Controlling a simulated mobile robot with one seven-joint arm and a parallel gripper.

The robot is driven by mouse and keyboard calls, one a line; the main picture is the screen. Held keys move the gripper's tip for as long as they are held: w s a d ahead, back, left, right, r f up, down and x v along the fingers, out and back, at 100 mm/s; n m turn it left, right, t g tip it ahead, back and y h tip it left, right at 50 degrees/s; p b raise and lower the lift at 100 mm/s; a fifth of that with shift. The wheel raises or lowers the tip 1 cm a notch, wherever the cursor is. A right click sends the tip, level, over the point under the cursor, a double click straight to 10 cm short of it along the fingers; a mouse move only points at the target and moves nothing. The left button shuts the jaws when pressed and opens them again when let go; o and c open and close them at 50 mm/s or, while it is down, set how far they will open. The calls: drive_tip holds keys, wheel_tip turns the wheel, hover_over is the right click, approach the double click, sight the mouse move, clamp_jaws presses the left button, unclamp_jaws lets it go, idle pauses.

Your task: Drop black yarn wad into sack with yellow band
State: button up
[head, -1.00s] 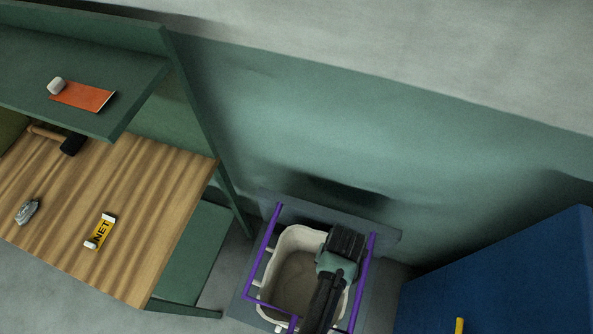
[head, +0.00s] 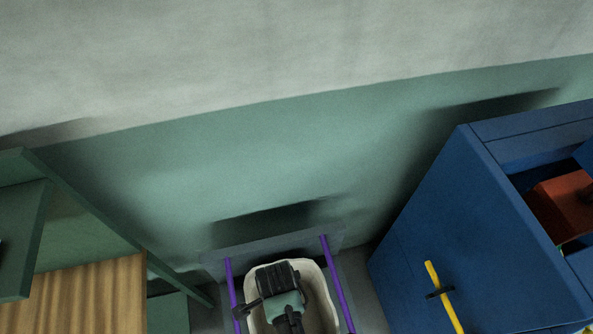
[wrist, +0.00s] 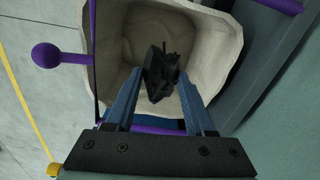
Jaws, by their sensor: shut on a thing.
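The black yarn wad (wrist: 160,78) is a dark, jagged lump held between the fingertips of my gripper (wrist: 163,98). Below it opens a cream sack (wrist: 215,50), with the wad above its mouth in the wrist view; the height cannot be told. In the head view the sack (head: 321,300) hangs in a purple frame (head: 337,285), and my gripper's black and teal body covers much of its opening. The fingers and wad are hidden there. I see no yellow band on the visible part of this sack.
A blue cabinet (head: 465,230) with a yellow bar (head: 440,290) stands right of the frame, with a red thing (head: 562,205) at its far right. A wooden table (head: 90,290) is at the left. A wall (head: 270,160) rises behind. A yellow line (wrist: 30,108) crosses the floor.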

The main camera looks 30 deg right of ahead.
drive_tip(key=m, duration=0.1)
drive_tip(key=d+m, duration=0.1)
drive_tip(key=m, duration=0.1)
drive_tip(key=s+m, duration=0.1)
drive_tip(key=m, duration=0.1)
drive_tip(key=shift+d+r, duration=0.1)
drive_tip(key=shift+d, duration=0.2)
drive_tip(key=m, duration=0.2)
drive_tip(key=s+d+m, duration=0.1)
drive_tip(key=m, duration=0.1)
drive_tip(key=shift+d+m, duration=0.15)
drive_tip(key=shift+m, duration=0.15)
wheel_tip(320, 180, down, 6)
drive_tip(key=b, duration=0.6)
drive_tip(key=o, duration=1.4)
drive_tip(key=shift+r, duration=0.1)
wheel_tip(320, 180, up, 13)
drive_tip(key=shift+f+p, duration=0.1)
drive_tip(key=shift+p, duration=0.35)
